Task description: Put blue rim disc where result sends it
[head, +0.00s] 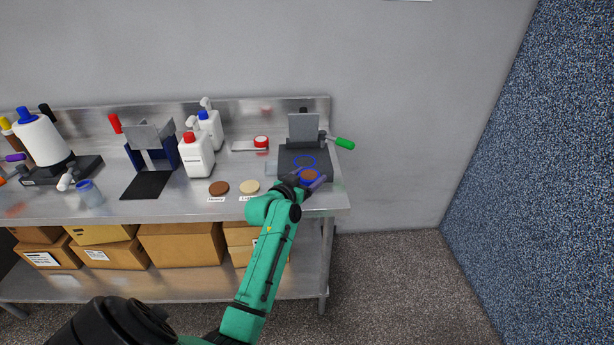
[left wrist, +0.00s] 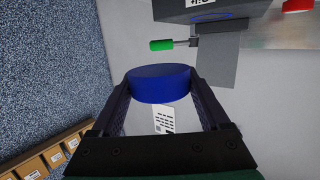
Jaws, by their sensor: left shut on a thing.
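My left gripper (head: 313,181) is shut on the blue rim disc (head: 309,175), which has a brown face inside a blue rim in the head view. The left wrist view shows its blue side (left wrist: 160,84) between the two fingers. The disc is at the near right part of a dark base belonging to a device (head: 290,165) with an upright grey plate and a green-tipped lever (head: 345,143). A blue ring (head: 304,160) marks that base just behind the disc. A brown disc (head: 219,188) and a tan disc (head: 250,187) lie left, each with a small label. My right gripper is not in view.
The steel bench (head: 325,203) ends just right of the device. White bottles (head: 197,157), a navy device (head: 150,150), a small red-topped item (head: 261,142) and a blue-rimmed jar (head: 89,193) stand left. Cardboard boxes (head: 180,245) fill the lower shelf.

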